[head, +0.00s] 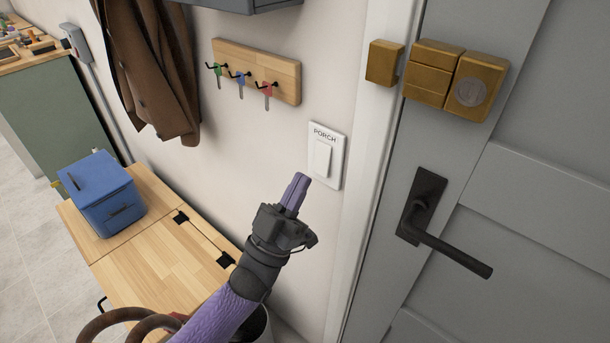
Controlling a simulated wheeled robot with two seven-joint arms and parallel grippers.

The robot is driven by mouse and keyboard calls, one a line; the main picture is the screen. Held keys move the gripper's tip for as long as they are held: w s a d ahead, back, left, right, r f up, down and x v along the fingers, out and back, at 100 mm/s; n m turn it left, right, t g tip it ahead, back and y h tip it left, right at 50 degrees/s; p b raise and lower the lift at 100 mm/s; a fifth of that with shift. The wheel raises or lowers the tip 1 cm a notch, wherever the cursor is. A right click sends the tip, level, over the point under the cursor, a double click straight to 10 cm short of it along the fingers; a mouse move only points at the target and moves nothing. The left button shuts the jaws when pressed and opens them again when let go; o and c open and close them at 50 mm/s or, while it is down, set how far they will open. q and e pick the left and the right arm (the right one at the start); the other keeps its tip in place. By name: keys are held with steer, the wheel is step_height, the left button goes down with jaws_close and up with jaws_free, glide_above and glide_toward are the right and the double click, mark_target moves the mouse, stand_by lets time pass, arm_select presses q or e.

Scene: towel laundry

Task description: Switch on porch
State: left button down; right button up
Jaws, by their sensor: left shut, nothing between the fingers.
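The porch switch (323,158) is a white wall plate with a raised white rocker and the label PORCH above it. It is on the wall just left of the door frame. My left gripper (301,179) is shut and empty, with its purple fingers pointing up toward the lower left part of the switch plate. The fingertips look close to the plate, but I cannot tell whether they touch it. Whether the rocker is on or off cannot be told. My right gripper is not in view.
A grey door with a black handle (430,230) and brass lock (455,80) stands at right. A wooden key rack (285,75) and brown coat (150,70) hang left of the switch. A blue box (102,193) sits on a wooden bench (150,270) below.

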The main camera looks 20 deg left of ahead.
arm_select(q)
steer(key=v, duration=0.7)
steer(key=shift+s+a+b, duration=0.25)
steer(key=shift+s+b, duration=0.05)
steer(key=shift+s, duration=0.05)
